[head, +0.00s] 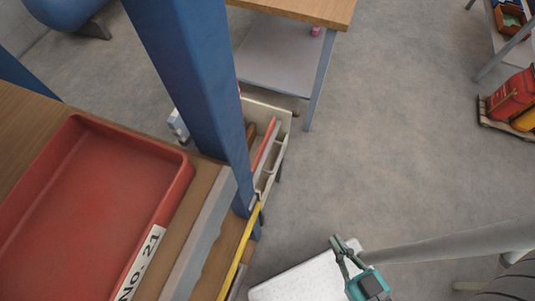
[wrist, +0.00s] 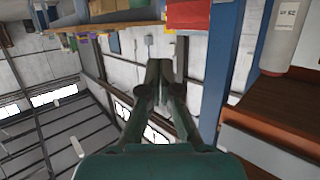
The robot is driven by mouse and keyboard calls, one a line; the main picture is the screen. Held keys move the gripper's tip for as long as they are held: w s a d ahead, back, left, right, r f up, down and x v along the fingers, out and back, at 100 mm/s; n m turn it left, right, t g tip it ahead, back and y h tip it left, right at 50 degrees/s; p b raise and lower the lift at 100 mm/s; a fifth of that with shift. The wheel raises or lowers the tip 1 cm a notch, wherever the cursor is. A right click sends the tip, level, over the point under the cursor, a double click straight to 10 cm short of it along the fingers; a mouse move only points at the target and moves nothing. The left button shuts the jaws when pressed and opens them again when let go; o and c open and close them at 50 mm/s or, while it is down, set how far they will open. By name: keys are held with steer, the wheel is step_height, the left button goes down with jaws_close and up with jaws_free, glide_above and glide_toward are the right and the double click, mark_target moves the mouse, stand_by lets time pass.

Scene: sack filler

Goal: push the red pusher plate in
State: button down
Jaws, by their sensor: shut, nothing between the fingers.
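A thin red strip (head: 264,145) stands in a cream bin behind the blue post in the head view. It may be the red pusher plate, but I cannot tell; no other clear pusher plate shows. My gripper (head: 338,241) is at the lower middle right of the head view, over the floor and a white slab, well apart from the red strip. In the wrist view my gripper (wrist: 159,66) has its fingers together with nothing between them.
A red tray (head: 178,165) marked No. 21 lies on a wooden bench at left. A blue post (head: 190,80) rises beside it. The cream bin (head: 283,112) and a table (head: 310,8) stand beyond. A white slab (head: 300,284) lies below my gripper.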

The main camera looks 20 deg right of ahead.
steer(key=c, duration=1.7)
jaws_free()
steer(key=o, duration=0.4)
steer(key=shift+w+f, duration=0.1)
steer(key=shift+f, duration=0.25)
steer(key=shift+o, duration=0.8)
steer(key=w+f+m+g, duration=0.2)
steer(key=f, duration=0.7)
steer(key=w+d+f+m+g+h, duration=0.1)
steer(key=w+f+m+g, duration=0.1)
steer(key=f, duration=0.7)
steer(key=shift+d+m, duration=0.15)
steer(key=shift+m, duration=0.45)
steer(key=m+y, duration=0.4)
steer(key=y, duration=0.8)
glide_toward(279, 157)
steer(key=x, duration=1)
steer(key=shift+f, duration=0.4)
